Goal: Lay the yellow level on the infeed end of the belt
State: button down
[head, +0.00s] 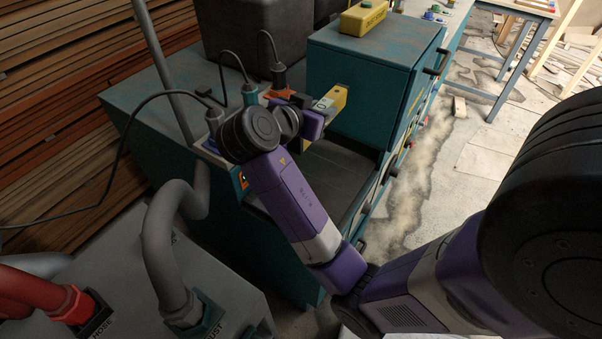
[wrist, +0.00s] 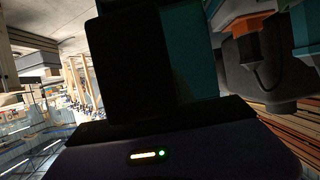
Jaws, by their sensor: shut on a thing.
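The yellow level (head: 339,97) shows as a short yellow piece with a dark patch, just left of the teal cabinet in the head view. My gripper (head: 318,106) is shut on it and holds it above the near end of the belt. The dark belt (head: 345,160) runs into the teal machine under the cabinet; my purple arm hides part of it. Whether the level touches anything below cannot be told. In the wrist view, dark shapes fill the middle and the level cannot be made out.
The teal cabinet (head: 360,75) stands close right of the level, with a yellow box (head: 362,18) on top. Plugs with cables (head: 249,92) stand left of my gripper. A grey hose (head: 160,240) and red hose (head: 40,290) are at lower left. Stacked boards (head: 60,110) line the left.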

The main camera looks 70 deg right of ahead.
notch_tip(320, 180, down, 20)
jog(key=shift+r, duration=0.25)
jog(key=shift+f, duration=0.1)
jog(key=c, duration=1.5)
grip_release()
jog(key=shift+f, duration=0.1)
jog(key=o, duration=0.5)
jog(key=shift+c, duration=0.2)
jog(key=shift+r, duration=0.3)
jog(key=shift+w+a, duration=0.1)
jog(key=shift+a, duration=0.25)
jog(key=b+v, duration=0.1)
jog(key=v, duration=1)
jog(key=shift+a+r, duration=0.1)
jog(key=shift+a, duration=0.05)
